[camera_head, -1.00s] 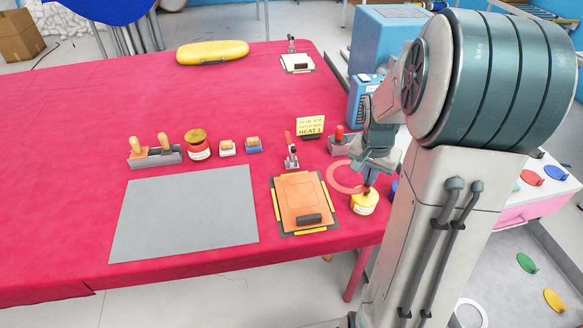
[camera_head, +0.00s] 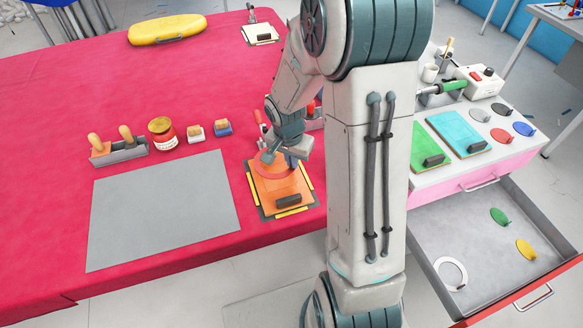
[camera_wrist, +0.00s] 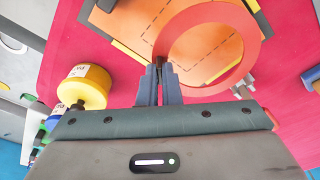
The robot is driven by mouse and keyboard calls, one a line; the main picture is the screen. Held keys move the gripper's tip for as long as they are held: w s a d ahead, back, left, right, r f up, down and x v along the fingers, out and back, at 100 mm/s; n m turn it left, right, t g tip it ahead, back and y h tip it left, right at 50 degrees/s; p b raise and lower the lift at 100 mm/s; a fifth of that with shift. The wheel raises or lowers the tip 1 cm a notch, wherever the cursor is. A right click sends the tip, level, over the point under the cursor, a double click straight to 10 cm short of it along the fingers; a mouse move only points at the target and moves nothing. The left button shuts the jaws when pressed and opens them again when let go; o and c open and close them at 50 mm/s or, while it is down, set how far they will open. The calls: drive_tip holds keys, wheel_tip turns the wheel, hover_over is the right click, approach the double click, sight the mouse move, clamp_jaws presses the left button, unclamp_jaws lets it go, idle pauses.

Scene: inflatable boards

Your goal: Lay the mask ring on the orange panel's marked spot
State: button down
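My gripper (camera_head: 288,160) is shut on the edge of the flat salmon-red mask ring (camera_head: 257,165) and holds it over the far part of the orange panel (camera_head: 301,188). In the wrist view the closed fingertips (camera_wrist: 160,72) pinch the near-left band of the ring (camera_wrist: 252,48). Dashed marking lines show on the orange panel (camera_wrist: 200,42) through and beside the ring. The ring appears raised above the panel; the exact gap is unclear. My arm hides part of the panel's far right side in the head view.
A black-handled block (camera_head: 288,200) sits on the panel's near part. A red-handled clamp (camera_head: 260,122) stands behind it. A grey mat (camera_head: 165,210) lies to the left. A yellow-topped pot (camera_wrist: 84,86) stands beside the panel. An open drawer (camera_head: 440,225) is at right.

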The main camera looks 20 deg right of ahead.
sight(292, 170)
drive_tip(key=shift+f, duration=2)
drive_tip(key=shift+f, duration=0.2)
drive_tip(key=c, duration=1.6)
unclamp_jaws()
drive_tip(key=shift+r, duration=0.1)
